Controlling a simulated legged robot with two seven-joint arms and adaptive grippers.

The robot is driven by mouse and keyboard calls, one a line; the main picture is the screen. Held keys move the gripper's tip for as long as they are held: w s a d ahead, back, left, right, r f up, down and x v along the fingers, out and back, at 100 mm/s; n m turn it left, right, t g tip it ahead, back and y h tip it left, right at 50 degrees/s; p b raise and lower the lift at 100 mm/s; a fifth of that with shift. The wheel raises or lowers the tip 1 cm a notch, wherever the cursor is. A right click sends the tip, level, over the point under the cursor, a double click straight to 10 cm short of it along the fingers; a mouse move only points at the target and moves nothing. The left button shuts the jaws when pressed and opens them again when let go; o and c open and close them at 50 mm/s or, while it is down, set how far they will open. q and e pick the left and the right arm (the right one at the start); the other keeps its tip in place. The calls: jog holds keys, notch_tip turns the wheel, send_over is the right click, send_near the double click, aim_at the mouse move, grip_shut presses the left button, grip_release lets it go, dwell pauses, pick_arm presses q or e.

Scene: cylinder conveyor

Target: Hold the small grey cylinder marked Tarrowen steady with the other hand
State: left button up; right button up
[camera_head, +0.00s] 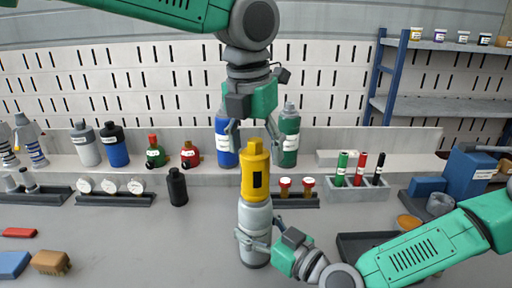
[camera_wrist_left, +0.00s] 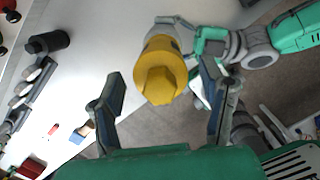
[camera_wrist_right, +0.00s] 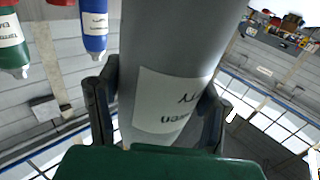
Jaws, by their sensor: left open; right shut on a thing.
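The small grey cylinder (camera_head: 256,217) stands upright at the front middle of the bench, with a yellow piece (camera_head: 255,180) with a dark window on top of it. My right gripper (camera_head: 257,243) is shut around the cylinder's lower part. In the right wrist view, the grey cylinder (camera_wrist_right: 180,45) fills the space between the fingers; its white label is only partly readable. My left gripper (camera_head: 254,138) is open above, its fingers on either side of the yellow piece's top and apart from it. The left wrist view shows the yellow piece (camera_wrist_left: 160,80) between the open fingers.
Behind stand a blue bottle (camera_head: 225,145), a green bottle (camera_head: 288,140) and a black bottle (camera_head: 177,188). A grey holder with markers (camera_head: 358,193) is to the right. A brush (camera_head: 50,262) lies at front left.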

pick_arm(q)
jog(key=shift+f, duration=0.15)
jog(key=shift+f, duration=1.15)
jog(key=c, duration=1.3)
jog(key=n, duration=0.4)
jog(key=shift+y, duration=0.3)
jog(key=shift+c, duration=0.2)
jog(key=shift+n, duration=1.1)
jog(key=n, duration=0.3)
jog(key=shift+y, duration=0.4)
jog(key=shift+n, duration=1.5)
